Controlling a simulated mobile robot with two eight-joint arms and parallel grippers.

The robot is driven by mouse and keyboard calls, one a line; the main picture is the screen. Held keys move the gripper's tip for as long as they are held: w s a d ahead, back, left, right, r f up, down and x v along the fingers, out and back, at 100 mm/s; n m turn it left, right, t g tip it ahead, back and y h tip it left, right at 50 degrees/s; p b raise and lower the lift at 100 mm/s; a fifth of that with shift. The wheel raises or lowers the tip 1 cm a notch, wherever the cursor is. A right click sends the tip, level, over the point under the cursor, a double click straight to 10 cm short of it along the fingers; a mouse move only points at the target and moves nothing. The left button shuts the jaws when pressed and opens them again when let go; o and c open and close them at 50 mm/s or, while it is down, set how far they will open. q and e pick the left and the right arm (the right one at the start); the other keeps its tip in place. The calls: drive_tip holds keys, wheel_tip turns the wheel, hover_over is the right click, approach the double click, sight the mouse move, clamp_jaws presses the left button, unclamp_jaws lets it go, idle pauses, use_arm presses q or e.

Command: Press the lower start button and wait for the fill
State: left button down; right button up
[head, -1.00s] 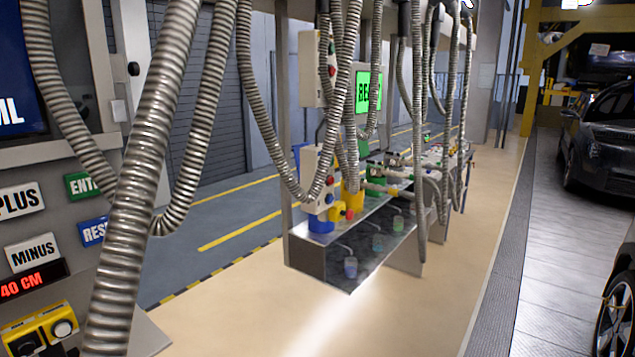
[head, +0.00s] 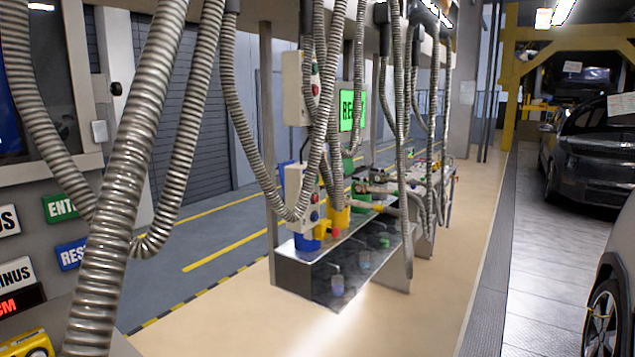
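A pale upper control box (head: 295,88) hangs on the fill station's post and has small red and green buttons on its side. A pale lower control box (head: 294,182) sits below it, just above the metal bench, with small round blue and red buttons (head: 315,215) on its side. They are too small to tell which is the start button. A green screen (head: 352,110) behind shows black letters, partly hidden by hoses. Neither of my grippers is in view, and nothing is seen touching the buttons.
Thick ribbed hoses (head: 125,170) hang close in front at left, others over the bench (head: 345,290) with its colored fittings. A panel with an ENTER-like green label (head: 60,207) is at left. Dark car (head: 600,150) and another car stand right. Pale floor (head: 430,320) is clear.

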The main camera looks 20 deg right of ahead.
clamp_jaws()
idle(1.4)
